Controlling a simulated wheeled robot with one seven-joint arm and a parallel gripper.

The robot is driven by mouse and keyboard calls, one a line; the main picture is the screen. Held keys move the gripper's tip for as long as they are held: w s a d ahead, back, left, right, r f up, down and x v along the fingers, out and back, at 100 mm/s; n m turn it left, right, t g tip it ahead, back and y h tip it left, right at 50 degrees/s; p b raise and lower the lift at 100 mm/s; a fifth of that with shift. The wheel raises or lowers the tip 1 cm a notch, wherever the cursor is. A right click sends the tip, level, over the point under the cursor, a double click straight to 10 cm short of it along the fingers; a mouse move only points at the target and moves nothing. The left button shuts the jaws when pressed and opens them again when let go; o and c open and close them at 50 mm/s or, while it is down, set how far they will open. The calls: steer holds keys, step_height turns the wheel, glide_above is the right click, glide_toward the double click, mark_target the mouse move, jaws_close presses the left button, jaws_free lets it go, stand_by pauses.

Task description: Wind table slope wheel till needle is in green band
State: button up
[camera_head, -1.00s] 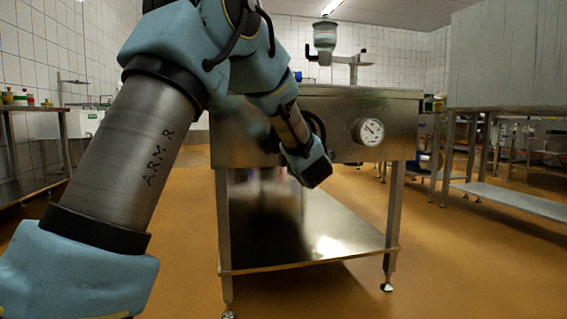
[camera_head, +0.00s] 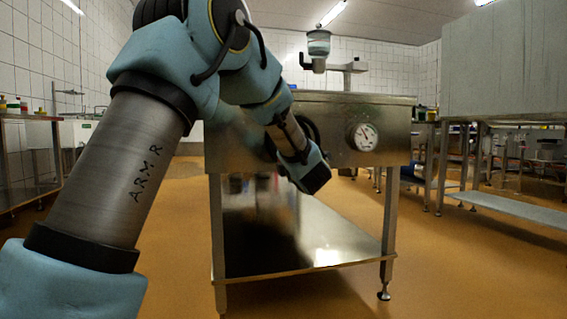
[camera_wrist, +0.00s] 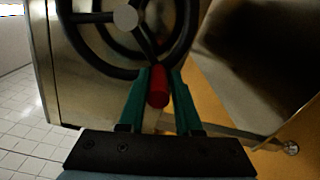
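The slope wheel (camera_wrist: 85,30) is a black handwheel with a grey hub on the steel side of the table (camera_head: 232,150). Its red handle (camera_wrist: 158,88) stands between the green fingers of my gripper (camera_wrist: 159,76) in the wrist view. The fingers lie close against both sides of the handle and appear shut on it. In the head view, part of the wheel (camera_head: 309,132) shows behind my wrist, and my fingers are hidden. The round white gauge (camera_head: 364,136) is on the table front, right of the wheel. Its needle and green band are too small to read.
A lower steel shelf (camera_head: 300,240) spans the table legs. Another steel bench (camera_head: 510,200) stands at right, and a counter (camera_head: 30,120) with bottles at left. Orange floor (camera_head: 470,270) is clear in front and to the right.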

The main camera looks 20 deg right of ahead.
steer(key=o, duration=0.3)
steer(key=shift+o, duration=0.2)
steer(key=s+a+p, duration=0.1)
steer(key=s+p, duration=0.2)
steer(key=s, duration=0.7)
steer(key=shift+s+a, duration=0.2)
steer(key=shift+s, duration=0.15)
steer(key=shift+w+p, duration=0.1)
steer(key=shift+p, duration=0.2)
